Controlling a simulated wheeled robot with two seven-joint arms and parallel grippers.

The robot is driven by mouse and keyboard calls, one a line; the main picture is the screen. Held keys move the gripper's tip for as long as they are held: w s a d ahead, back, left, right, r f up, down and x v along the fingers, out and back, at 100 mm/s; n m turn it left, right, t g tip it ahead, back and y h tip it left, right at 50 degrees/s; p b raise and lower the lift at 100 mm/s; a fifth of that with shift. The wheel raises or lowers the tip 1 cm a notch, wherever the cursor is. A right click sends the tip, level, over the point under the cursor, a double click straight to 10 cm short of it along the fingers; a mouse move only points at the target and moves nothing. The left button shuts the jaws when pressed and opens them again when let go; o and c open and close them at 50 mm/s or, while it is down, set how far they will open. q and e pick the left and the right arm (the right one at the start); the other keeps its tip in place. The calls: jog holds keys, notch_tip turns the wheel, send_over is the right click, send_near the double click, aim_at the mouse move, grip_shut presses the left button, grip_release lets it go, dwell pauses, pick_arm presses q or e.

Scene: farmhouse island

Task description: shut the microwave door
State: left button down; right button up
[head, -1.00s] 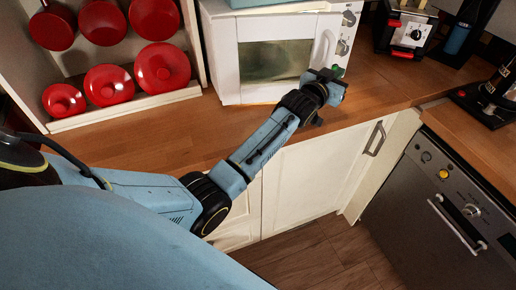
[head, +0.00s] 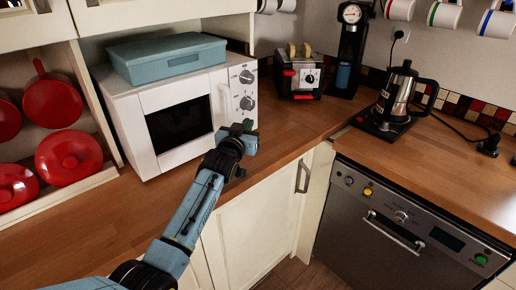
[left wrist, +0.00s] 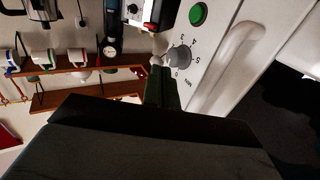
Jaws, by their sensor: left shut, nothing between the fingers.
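The white microwave (head: 150,88) stands on the wooden counter, with its dark door window (head: 180,122) facing me. Its door (head: 152,160) looks shut or nearly shut; I cannot tell whether it is fully flush. My left gripper (head: 243,130) is shut and empty, in front of the lower right of the microwave front, by the control panel (head: 240,88). In the left wrist view, the gripper fingers (left wrist: 161,84) are beside the dial (left wrist: 178,57), and the pale door handle (left wrist: 228,65) is to their right. I cannot tell whether they touch the microwave. My right gripper is not in view.
A blue box (head: 168,58) lies on the microwave. Red pans (head: 68,157) fill the shelf at left. The counter (head: 290,125) right of my gripper is clear.

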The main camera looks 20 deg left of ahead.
pick_arm(q)
jog(key=s+d, duration=0.7)
jog(key=d, duration=0.4)
jog(key=shift+s, duration=0.1)
